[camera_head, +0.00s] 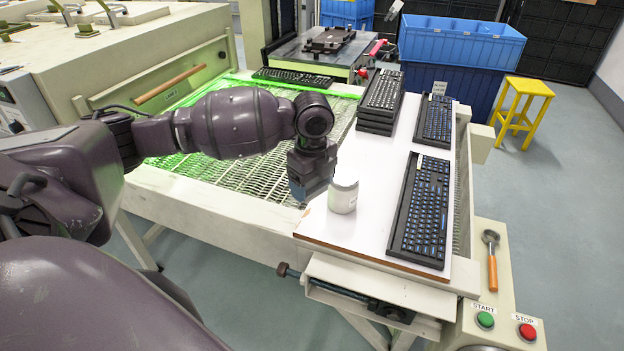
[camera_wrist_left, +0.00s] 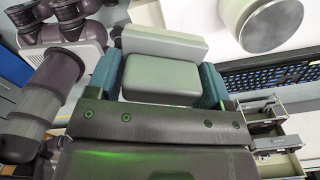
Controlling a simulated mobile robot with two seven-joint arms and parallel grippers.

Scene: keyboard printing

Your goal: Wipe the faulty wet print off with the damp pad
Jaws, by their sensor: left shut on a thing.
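My left gripper (camera_head: 311,180) hangs at the left edge of the white board, just left of the white jar (camera_head: 343,196). In the left wrist view its teal fingers are shut on a pale grey-green block, apparently the damp pad (camera_wrist_left: 160,80). In the head view the pad is hidden by the gripper. A black keyboard with blue key legends (camera_head: 421,212) lies on the right of the board, apart from the gripper; a second such keyboard (camera_head: 434,120) lies behind it. I cannot tell which print is faulty. The jar's grey lid (camera_wrist_left: 268,22) shows in the left wrist view. My right gripper is not in view.
A keyboard stack (camera_head: 380,100) stands on the far part of the white board (camera_head: 372,160). Another keyboard (camera_head: 292,77) lies at the far end of the mesh belt (camera_head: 225,190). An orange-handled tool (camera_head: 492,262) and start and stop buttons sit front right. Board space behind the jar is clear.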

